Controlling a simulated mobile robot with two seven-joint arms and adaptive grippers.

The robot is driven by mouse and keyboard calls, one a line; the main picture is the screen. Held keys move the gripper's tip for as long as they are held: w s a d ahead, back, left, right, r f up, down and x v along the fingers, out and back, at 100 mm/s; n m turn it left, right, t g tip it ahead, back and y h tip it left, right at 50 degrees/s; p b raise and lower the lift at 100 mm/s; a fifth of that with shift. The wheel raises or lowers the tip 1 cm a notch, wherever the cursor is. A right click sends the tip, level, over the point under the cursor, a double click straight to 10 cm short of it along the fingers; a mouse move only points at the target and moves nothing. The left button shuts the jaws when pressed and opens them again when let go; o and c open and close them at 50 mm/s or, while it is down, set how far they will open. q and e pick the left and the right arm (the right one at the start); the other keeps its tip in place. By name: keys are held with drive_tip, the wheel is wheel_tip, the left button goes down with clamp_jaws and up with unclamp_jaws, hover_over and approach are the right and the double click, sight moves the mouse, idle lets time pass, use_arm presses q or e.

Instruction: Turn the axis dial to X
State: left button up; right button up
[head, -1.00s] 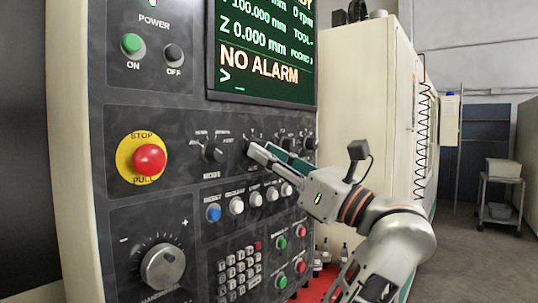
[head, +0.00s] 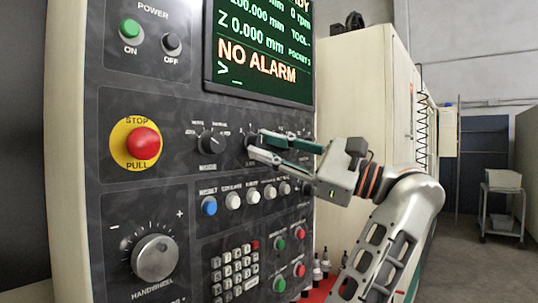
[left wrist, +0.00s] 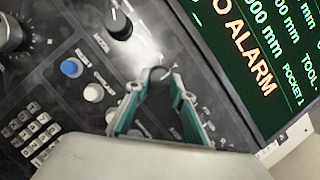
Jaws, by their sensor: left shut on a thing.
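The axis dial (head: 249,139) is a small dark knob on the control panel, right of the mode dial (head: 212,143). My left gripper (head: 254,146) reaches in from the right and is shut on the axis dial, one finger above and one below. In the left wrist view the dial (left wrist: 160,73) shows as a dark knob between the two fingertips. Its pointer is mostly hidden, so I cannot tell which letter it points to. My right gripper is not in view.
A row of push buttons (head: 232,200) lies just below my fingers. A red stop button (head: 143,142) is at the left. The handwheel (head: 155,256) and keypad (head: 235,270) are lower down. The screen (head: 262,60) above reads NO ALARM. Open floor lies at the right.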

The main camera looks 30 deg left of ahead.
use_arm(q)
drive_tip(key=n+g+h, duration=0.1)
drive_tip(key=n, duration=0.2)
drive_tip(key=shift+w+r, duration=0.1)
drive_tip(key=shift+r, duration=0.1)
drive_tip(key=shift+r+n+g+h, duration=0.1)
drive_tip(key=shift+n+g+h, duration=0.25)
drive_tip(key=shift+n, duration=0.85)
drive_tip(key=n+h+p, duration=0.1)
drive_tip(key=n, duration=0.1)
drive_tip(key=n+h, duration=0.1)
drive_tip(key=n, duration=0.1)
drive_tip(key=shift+r+n+p, duration=0.15)
drive_tip(key=shift+n+p, duration=0.25)
drive_tip(key=o, duration=1.1)
